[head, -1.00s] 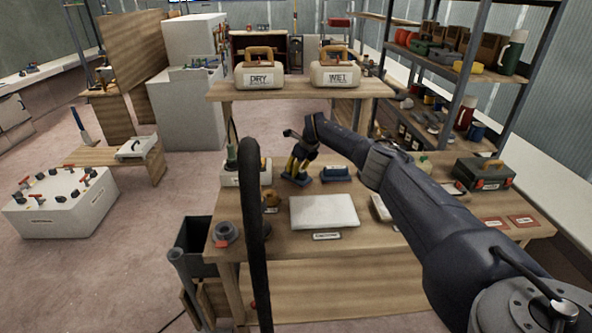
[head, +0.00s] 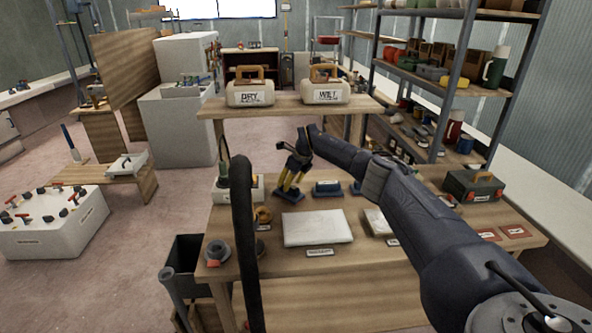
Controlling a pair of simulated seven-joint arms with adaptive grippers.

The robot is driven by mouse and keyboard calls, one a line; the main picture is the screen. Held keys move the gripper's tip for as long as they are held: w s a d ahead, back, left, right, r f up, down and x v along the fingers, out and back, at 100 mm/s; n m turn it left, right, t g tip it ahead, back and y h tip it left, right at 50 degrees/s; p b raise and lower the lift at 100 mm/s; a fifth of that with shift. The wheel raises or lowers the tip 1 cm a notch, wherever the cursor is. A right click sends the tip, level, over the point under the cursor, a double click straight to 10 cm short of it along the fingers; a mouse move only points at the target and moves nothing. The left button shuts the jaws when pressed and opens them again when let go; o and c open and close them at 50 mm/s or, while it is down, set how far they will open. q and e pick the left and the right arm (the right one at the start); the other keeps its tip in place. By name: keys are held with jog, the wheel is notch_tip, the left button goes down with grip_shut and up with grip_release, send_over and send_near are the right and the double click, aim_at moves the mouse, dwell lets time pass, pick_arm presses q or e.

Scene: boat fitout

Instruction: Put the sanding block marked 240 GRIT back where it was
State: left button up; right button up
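My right gripper (head: 290,178) points down over the workbench, its yellow-marked fingers at a blue block (head: 291,196). The fingers meet or nearly touch the block's top; I cannot tell whether they are closed on it. The block sits at or just above the bench top. A second blue block (head: 328,188) rests just right of it, with a pale label in front. A third blue piece (head: 356,188) is partly hidden by my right arm. No grit marking is readable, so I cannot tell which is 240 GRIT. My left gripper is not in view.
A white pad (head: 317,228) lies in front of the blocks on the workbench (head: 290,264). Caddies marked DRY (head: 250,94) and WET (head: 327,95) stand on the raised shelf behind. A toolbox (head: 473,187) sits at right. A dark hose-like curve (head: 244,240) crosses the left side.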

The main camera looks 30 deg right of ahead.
jog(key=v, duration=1)
